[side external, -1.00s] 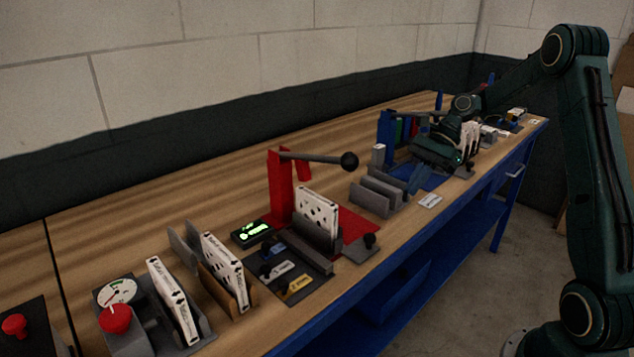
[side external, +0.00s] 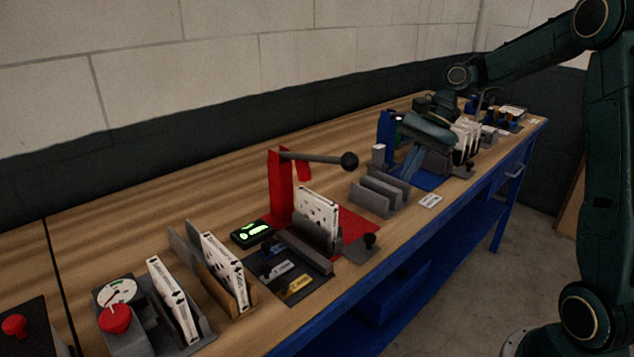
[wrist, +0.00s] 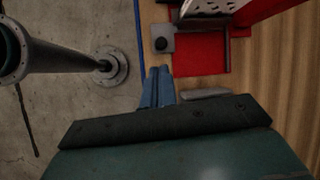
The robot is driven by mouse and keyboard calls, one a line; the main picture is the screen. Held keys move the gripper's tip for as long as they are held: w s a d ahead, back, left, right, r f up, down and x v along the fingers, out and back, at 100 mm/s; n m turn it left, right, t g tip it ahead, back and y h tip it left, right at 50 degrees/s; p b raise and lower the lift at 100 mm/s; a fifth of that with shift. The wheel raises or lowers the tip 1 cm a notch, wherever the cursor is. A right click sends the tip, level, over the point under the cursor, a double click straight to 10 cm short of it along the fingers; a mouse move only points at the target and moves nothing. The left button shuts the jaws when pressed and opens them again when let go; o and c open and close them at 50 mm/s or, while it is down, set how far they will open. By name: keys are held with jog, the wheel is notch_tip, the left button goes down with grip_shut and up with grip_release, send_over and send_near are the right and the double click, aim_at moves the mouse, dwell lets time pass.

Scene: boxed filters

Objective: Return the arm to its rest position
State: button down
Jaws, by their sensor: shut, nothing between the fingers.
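My gripper (side external: 407,170) is above the far part of the workbench, beside the blue station. Its blue fingers point down toward the near left and look closed together and empty. In the wrist view the two blue fingers (wrist: 157,87) lie side by side over the bench's front edge. My arm comes in from the right side of the side view, raised above the bench.
A grey slotted rack (side external: 372,197) stands just left of my gripper. The red press (side external: 281,190) with its black-knobbed lever is further left. White boxed filters (side external: 467,138) stand right of my gripper. Other filters (side external: 224,270) stand in holders at the near left. The floor in front is clear.

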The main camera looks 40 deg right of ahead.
jog(key=s+a+r+n+t+h, duration=0.3)
jog(key=s+a+r+n+h, duration=0.3)
jog(key=s+a+n, duration=0.6)
jog(key=s+d+n+t, duration=0.1)
jog(key=s+n, duration=0.3)
jog(key=s, duration=0.4)
jog(key=shift+d+f, duration=0.15)
jog(key=shift+f, duration=0.1)
